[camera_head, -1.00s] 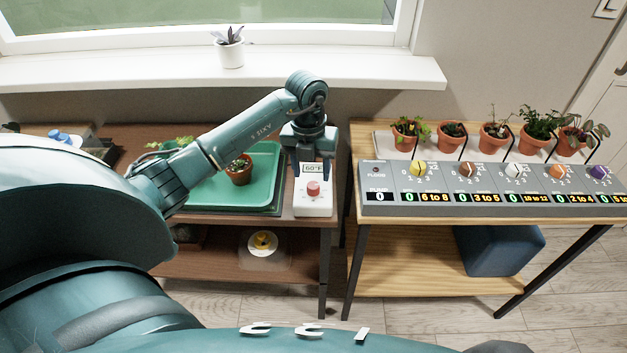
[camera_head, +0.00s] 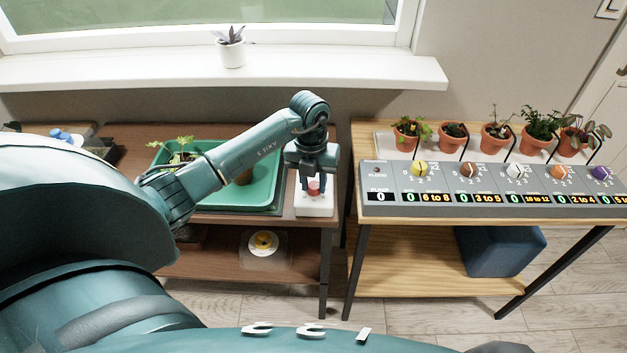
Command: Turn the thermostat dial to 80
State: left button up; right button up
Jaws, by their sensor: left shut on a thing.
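The thermostat (camera_head: 314,207) is a white box at the right front of the brown table. Its red dial (camera_head: 313,187) shows between the fingers of my left gripper (camera_head: 313,184). The gripper points down over the thermostat and is shut on the dial. The thermostat's display is hidden behind my gripper, so its reading cannot be seen. My right gripper is not in view.
A green tray (camera_head: 262,187) with potted plants lies just left of the thermostat. On the right, a wooden table carries a grey panel (camera_head: 480,183) with several coloured knobs and a row of potted plants. A gap separates the two tables.

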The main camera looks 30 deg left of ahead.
pick_arm(q)
jog(key=c, duration=0.3)
